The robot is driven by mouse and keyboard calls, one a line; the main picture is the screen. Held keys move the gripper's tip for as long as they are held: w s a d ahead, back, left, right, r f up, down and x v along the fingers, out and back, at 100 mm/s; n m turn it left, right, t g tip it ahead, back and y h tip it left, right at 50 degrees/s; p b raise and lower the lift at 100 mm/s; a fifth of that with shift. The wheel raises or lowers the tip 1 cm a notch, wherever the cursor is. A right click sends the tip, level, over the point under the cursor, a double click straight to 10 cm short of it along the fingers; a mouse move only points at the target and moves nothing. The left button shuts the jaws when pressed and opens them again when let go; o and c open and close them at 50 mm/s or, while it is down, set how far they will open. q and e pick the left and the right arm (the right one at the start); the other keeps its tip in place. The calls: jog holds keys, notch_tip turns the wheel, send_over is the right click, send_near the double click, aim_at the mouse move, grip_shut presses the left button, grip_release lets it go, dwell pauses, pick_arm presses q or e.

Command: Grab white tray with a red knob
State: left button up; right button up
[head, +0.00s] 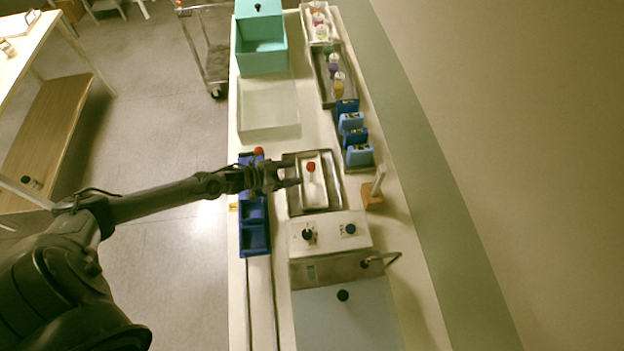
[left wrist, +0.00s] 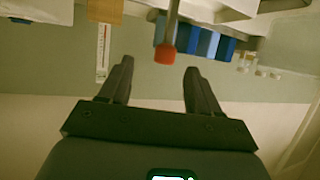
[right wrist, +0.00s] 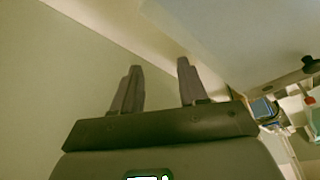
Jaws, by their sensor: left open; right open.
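The white tray (head: 313,195) sits in a dark metal basin on the bench, and its red knob (head: 311,167) stands up on a pale stem. My left gripper (head: 292,175) is open and empty just left of the knob, with its fingers pointing toward it. In the left wrist view the red knob (left wrist: 165,53) shows ahead of the open fingers, between their lines and apart from them. My right gripper (right wrist: 158,78) is open and empty, and it is not visible in the head view.
A blue rack (head: 255,237) lies left of the basin, with another red knob (head: 258,152) at its far end. A white control box (head: 330,235) with dark knobs stands nearer. Blue holders (head: 360,155) and a wooden block (head: 372,196) stand right. A teal box (head: 261,50) is farther back.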

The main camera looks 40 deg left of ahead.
aim_at(313, 167)
pick_arm(q)
jog(key=x, duration=0.4)
jog(key=shift+w+d, duration=0.15)
jog(key=shift+w, duration=0.2)
jog(key=shift+a+b+x, duration=0.2)
jog(key=shift+x, duration=0.85)
jog(key=shift+a+b+x, duration=0.15)
jog(key=shift+a+x, duration=0.05)
jog(key=shift+x, duration=0.9)
jog(key=shift+w+d+f, duration=0.25)
jog(key=shift+w, duration=0.35)
grip_shut()
